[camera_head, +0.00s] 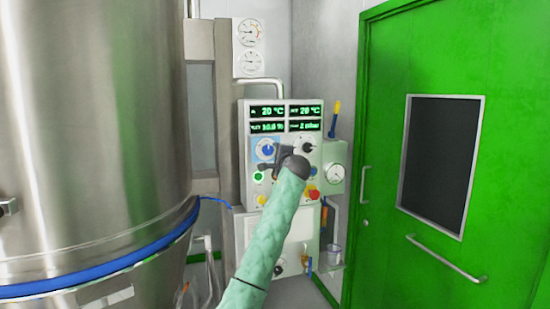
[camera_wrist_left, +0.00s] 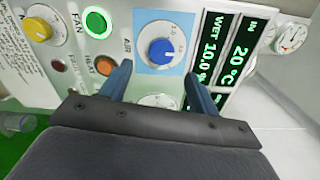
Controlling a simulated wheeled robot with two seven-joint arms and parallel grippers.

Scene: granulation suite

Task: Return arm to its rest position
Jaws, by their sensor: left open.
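My left arm, in a pale green sleeve, reaches up from the bottom of the head view to the control panel (camera_head: 245,190). My left gripper (camera_head: 266,153) is dark and hovers in front of the panel near its blue knob (camera_head: 266,148). In the left wrist view my left gripper (camera_wrist_left: 158,74) has its two fingers spread apart with nothing between them. The blue AIR knob (camera_wrist_left: 161,50) lies just beyond the fingertips, and the fingers do not look closed on it. A dial behind the gripper body is partly hidden. My right gripper is not in view.
A large steel vessel (camera_head: 90,120) with a blue band fills the left. A green door (camera_head: 390,140) with a dark window stands at the right. A pressure gauge (camera_head: 336,174) juts from the panel's right side. Lit displays (camera_head: 286,117) and a red button (camera_head: 312,192) are close to the gripper.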

